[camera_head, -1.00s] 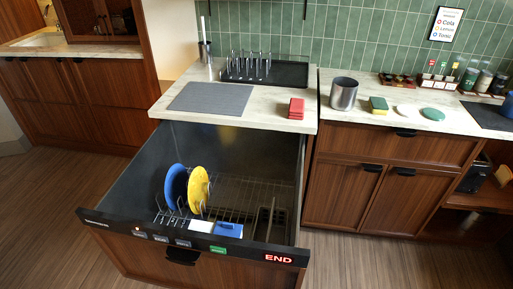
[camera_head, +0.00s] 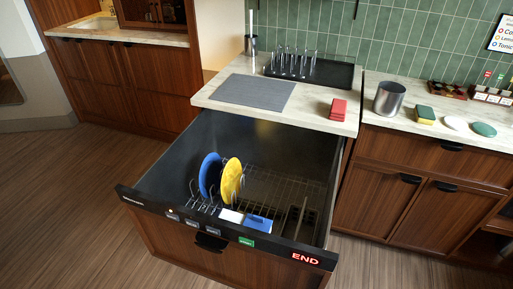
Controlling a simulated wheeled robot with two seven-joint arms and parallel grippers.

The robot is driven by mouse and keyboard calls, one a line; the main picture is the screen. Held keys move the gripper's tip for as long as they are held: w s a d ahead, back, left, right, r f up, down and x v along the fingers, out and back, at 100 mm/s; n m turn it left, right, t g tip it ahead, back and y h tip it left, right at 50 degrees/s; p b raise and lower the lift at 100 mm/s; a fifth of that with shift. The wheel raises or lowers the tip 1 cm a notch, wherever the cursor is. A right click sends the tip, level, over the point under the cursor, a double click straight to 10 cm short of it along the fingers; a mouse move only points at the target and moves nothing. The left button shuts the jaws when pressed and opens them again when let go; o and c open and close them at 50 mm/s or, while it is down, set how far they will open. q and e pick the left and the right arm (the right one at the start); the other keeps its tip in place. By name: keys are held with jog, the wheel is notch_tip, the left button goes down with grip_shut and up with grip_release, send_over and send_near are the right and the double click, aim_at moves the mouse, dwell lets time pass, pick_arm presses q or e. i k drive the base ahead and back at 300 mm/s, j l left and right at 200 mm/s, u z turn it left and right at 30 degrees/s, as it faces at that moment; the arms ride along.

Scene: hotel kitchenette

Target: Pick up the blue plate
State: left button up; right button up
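The blue plate (camera_head: 208,174) stands on edge in the wire rack (camera_head: 203,204) at the left part of the open dishwasher drawer (camera_head: 165,165). A yellow plate (camera_head: 231,181) stands on edge just to its right, and its left edge is close to the blue plate. The two plates lean slightly. Neither of my grippers shows in the head view.
The drawer front has a lit END sign (camera_head: 305,259). Open floor (camera_head: 70,200) lies left of the drawer.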

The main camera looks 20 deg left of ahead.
aim_at(211, 168)
jog(key=u, duration=0.85)
